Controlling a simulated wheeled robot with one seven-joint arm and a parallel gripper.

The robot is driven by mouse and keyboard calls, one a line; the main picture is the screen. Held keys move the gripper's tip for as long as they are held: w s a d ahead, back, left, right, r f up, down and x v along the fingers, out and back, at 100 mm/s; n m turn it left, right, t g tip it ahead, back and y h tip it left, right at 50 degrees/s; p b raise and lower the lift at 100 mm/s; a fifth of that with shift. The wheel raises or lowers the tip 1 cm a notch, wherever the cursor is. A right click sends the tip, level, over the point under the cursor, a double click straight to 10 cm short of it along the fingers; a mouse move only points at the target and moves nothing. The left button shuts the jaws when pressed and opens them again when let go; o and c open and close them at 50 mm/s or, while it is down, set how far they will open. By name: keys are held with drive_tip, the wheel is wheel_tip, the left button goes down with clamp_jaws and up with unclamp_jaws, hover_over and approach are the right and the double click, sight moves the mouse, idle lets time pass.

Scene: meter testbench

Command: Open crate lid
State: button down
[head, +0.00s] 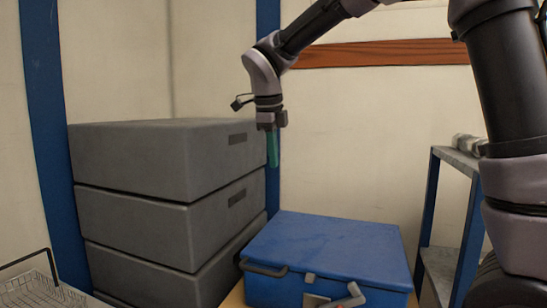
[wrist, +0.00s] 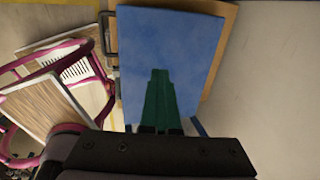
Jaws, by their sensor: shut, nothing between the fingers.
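The blue crate (head: 325,285) stands at the lower middle of the head view, and its flat blue lid (head: 325,242) lies closed on top. A latch (head: 309,277) shows at the lid's front edge, with handles at the crate's left and lower right. My gripper (head: 272,162) hangs above and behind the lid's left side, apart from it, with its green fingers pointing down. The fingers are shut and empty. In the wrist view the green fingers (wrist: 160,75) lie in front of the blue lid (wrist: 195,40).
Stacked grey boxes (head: 160,160) stand left of the crate, close to my gripper. A blue-framed shelf (head: 430,220) stands at the right. A wire basket (head: 40,285) is at the lower left. The wrist view shows a pink-framed cart (wrist: 60,85). The space above the lid is clear.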

idle(0.3)
drive_tip(key=c, duration=0.8)
unclamp_jaws()
drive_tip(key=shift+c, duration=0.2)
drive_tip(key=v, duration=1)
drive_tip(key=shift+r, duration=0.4)
